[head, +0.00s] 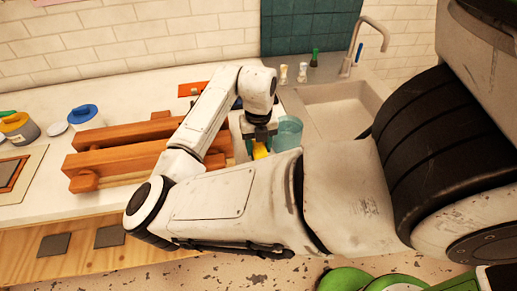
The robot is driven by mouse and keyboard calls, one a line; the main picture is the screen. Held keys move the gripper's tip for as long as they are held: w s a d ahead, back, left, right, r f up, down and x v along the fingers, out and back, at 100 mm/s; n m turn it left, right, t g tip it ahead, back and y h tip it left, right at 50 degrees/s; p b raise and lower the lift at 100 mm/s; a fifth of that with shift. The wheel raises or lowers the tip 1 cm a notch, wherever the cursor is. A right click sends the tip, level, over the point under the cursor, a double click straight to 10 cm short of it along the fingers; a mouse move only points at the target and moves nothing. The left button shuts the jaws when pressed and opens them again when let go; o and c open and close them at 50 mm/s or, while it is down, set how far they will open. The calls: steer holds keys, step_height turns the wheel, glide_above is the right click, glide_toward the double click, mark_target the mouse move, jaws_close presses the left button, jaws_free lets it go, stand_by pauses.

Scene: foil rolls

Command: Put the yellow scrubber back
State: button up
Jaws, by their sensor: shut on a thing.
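A yellow thing that looks like the scrubber (260,150) shows just below my gripper (258,140), close to the left side of a teal cup (288,133). My gripper points down and is shut on the yellow scrubber. My arm hides most of the counter in front of it, so the scrubber's lower part and what lies under it cannot be made out. I cannot tell whether the scrubber touches the cup.
Wooden blocks or rolls (115,155) lie left of my arm. An orange flat piece (190,90) lies behind it. A sink (335,108) with a tap (365,45) is at right. Small bottles (302,72) stand behind it. Blue-lidded (84,114) and yellow (15,124) containers stand far left.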

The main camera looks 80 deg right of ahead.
mark_target(258, 144)
steer(key=shift+f, duration=1.35)
steer(key=o, duration=0.9)
steer(key=shift+o, duration=0.2)
steer(key=shift+r, duration=0.1)
step_height(258, 144, up, 12)
steer(key=shift+r+b, duration=0.1)
steer(key=shift+b, duration=0.65)
